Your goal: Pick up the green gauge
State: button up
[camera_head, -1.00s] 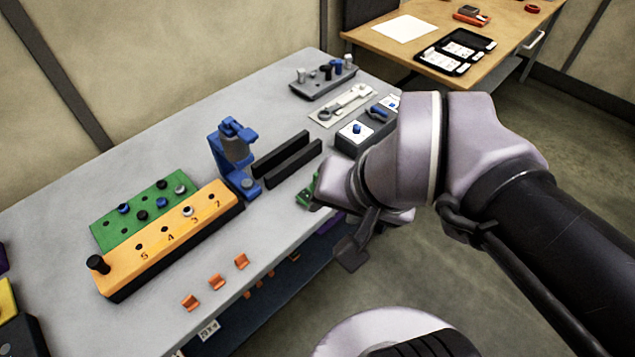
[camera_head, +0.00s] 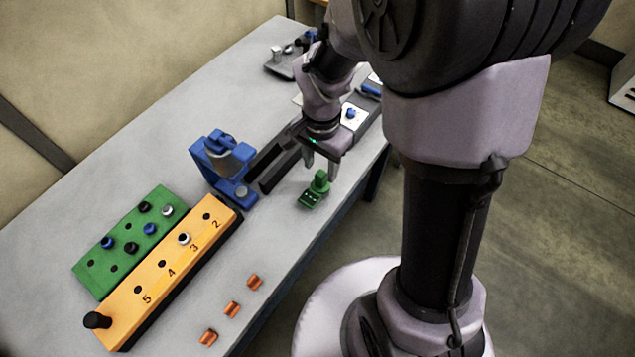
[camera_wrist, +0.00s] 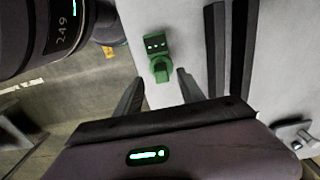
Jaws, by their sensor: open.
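The green gauge (camera_head: 316,190) stands on the grey table near its right edge. It is a small block with an upright part and small pale marks on its base. It also shows in the wrist view (camera_wrist: 158,55), just beyond and between the fingertips. My gripper (camera_head: 321,168) is open, above and slightly behind the gauge in the head view. In the wrist view my gripper (camera_wrist: 160,82) has one finger on each side of the line to the gauge. Nothing is between the fingers that I can make out, and I cannot tell the exact height gap.
Two black bars (camera_head: 277,160) lie left of the gauge, beside a blue stand (camera_head: 222,168). An orange numbered block (camera_head: 172,262) and a green hole board (camera_head: 90,262) are further left. Orange clips (camera_head: 232,309) line the front edge. Table between clips and gauge is clear.

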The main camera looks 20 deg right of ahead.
aim_at(319, 175)
jog(key=f+b, duration=0.2)
jog(key=f, duration=0.3)
jog(key=shift+a+f, duration=0.1)
jog(key=shift+a, duration=0.1)
jog(key=shift+c, duration=0.7)
grip_shut()
